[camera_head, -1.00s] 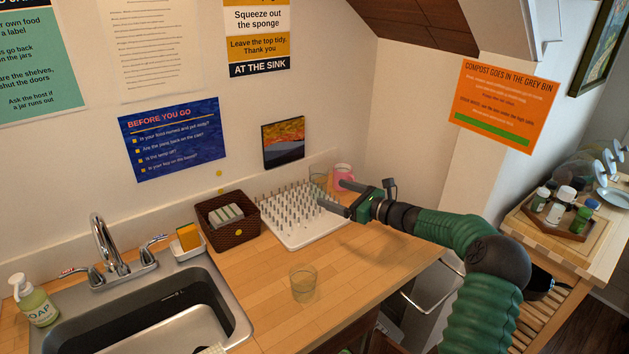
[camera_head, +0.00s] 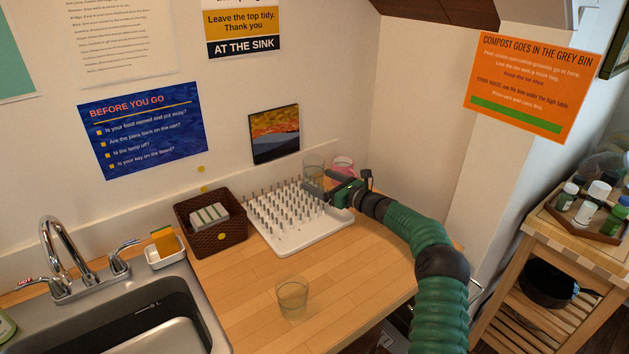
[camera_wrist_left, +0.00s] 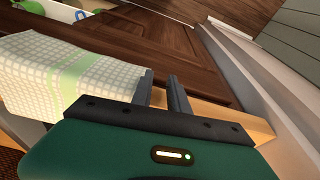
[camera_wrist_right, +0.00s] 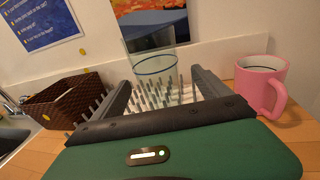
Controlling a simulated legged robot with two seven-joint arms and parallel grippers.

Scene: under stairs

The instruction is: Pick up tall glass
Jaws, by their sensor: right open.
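The tall clear glass (camera_head: 313,167) stands at the back of the counter, by the wall and behind the pegged rack. In the right wrist view the tall glass (camera_wrist_right: 154,62) is upright ahead of my right gripper (camera_wrist_right: 160,80), lined up between the two spread fingers. The head view shows my right gripper (camera_head: 317,180) open and empty over the rack's back right part, close to the glass. I cannot tell whether its fingertips reach the glass. My left gripper (camera_wrist_left: 160,76) has a narrow empty gap between its fingers, low near a dark wooden cabinet front.
The white pegged rack (camera_head: 287,247) is under my right gripper. A pink mug (camera_wrist_right: 262,85) stands close on the right. A brown basket (camera_head: 210,235) is left of the rack. A shorter glass (camera_head: 292,297) stands on clear counter. A checked towel (camera_wrist_left: 60,75) hangs near my left gripper.

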